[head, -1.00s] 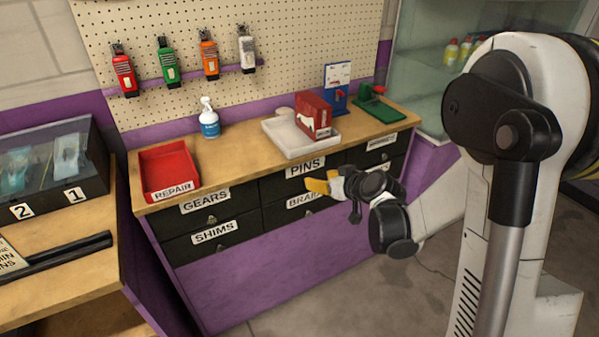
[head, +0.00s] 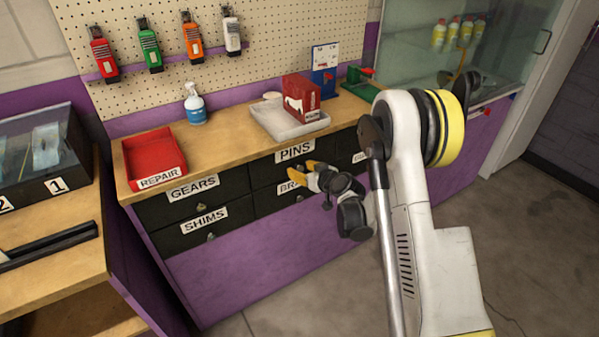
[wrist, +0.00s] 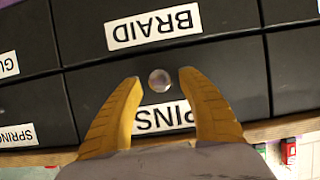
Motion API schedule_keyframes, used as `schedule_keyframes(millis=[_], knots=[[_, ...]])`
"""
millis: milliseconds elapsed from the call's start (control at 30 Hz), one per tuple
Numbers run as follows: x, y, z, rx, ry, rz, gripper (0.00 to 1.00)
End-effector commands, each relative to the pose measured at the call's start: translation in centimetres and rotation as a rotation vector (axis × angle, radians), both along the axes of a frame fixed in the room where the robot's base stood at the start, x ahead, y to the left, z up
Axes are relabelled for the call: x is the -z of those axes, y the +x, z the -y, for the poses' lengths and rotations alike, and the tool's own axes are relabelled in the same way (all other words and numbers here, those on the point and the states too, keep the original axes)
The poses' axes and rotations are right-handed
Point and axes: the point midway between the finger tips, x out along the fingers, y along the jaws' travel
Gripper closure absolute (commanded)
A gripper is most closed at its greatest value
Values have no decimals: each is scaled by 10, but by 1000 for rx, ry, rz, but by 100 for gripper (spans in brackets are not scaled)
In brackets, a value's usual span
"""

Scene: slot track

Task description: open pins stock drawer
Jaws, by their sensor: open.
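The pins stock drawer (head: 264,175) is in the upper row of black drawers under the bench top and looks shut, its front level with its neighbours. Its PINS label (head: 295,151) is at the upper edge. In the wrist view, which is upside down, the drawer front (wrist: 95,88) fills the middle, with a round metal knob (wrist: 159,80). My gripper (wrist: 161,79) is open, its yellow fingers on either side of the knob with gaps. They partly cover the label (wrist: 162,118). In the head view my gripper (head: 299,171) is at the drawer front.
The BRAID drawer (wrist: 153,27) is directly below. GEARS (head: 193,188) and SHIMS (head: 203,221) drawers are to the left. On the bench are a red repair tray (head: 153,160), a spray bottle (head: 195,105) and a white tray (head: 285,127) holding a red box (head: 301,98).

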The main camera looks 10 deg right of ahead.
Motion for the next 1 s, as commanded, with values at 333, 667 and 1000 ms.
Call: schedule_keyframes(millis=[333, 667, 1000], knots=[[4, 11, -3, 0, 1, 0, 53], [4, 11, -4, 0, 0, 0, 100], [4, 14, 0, 0, 1, -1, 100]])
